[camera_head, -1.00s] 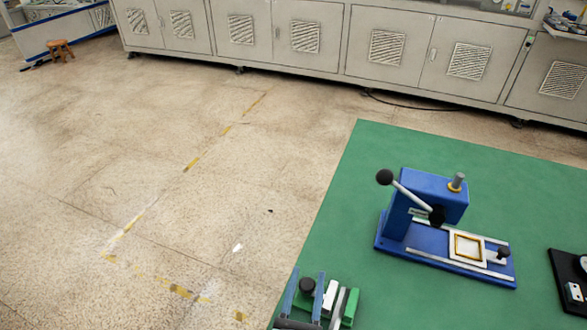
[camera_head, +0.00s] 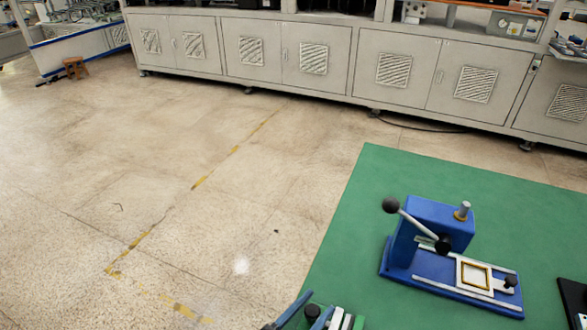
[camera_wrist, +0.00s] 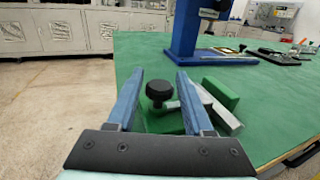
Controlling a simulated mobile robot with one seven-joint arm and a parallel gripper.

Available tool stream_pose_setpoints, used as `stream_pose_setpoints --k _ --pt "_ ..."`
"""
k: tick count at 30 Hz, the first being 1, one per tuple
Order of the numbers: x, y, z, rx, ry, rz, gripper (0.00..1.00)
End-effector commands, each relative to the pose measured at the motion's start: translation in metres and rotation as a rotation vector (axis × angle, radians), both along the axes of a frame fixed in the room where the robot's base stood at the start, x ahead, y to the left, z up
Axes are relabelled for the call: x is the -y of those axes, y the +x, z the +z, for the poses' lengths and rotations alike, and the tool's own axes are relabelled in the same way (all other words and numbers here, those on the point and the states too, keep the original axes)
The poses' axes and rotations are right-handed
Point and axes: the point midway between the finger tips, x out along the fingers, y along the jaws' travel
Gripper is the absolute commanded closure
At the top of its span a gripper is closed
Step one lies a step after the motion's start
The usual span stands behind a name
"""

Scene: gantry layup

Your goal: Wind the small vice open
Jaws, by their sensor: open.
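The small vice, green with pale metal jaws and a round black knob, shows in the wrist view (camera_wrist: 222,92). Its black knob (camera_wrist: 159,90) lies between the fingers of my gripper (camera_wrist: 160,79), as seen in that view. The gripper is open, with one blue finger on each side of the knob and visible space beside it. I cannot tell how deep the knob sits between the fingers. In the head view the vice (camera_head: 346,321) is cut off at the bottom edge, with its knob (camera_head: 312,310) beside a blue finger.
A blue lever press (camera_head: 432,228) with a slide plate stands on the green bench top (camera_head: 365,190), right of the vice. A dark object (camera_head: 572,300) is at the right edge. Grey cabinets (camera_head: 290,48) line the back, with open floor at left.

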Motion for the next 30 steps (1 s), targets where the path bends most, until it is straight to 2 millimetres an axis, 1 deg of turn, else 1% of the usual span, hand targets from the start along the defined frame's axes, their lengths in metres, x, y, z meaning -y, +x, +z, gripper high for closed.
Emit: stream_pose_setpoints --k 1,3,20,21,24,30 --pt "-0.001 -0.001 -0.003 0.002 0.001 -0.02 0.48" --pt "-0.014 -0.016 -0.001 -0.003 0.004 -0.011 0.48" --pt "-0.081 -0.105 -0.001 0.0 0.001 -0.008 0.48" --pt "-0.074 -0.098 0.006 0.034 0.048 -0.021 0.48" --pt "-0.061 -0.082 0.016 0.117 0.191 -0.04 0.48" --pt "-0.043 -0.055 0.038 0.293 0.479 -0.07 0.48"
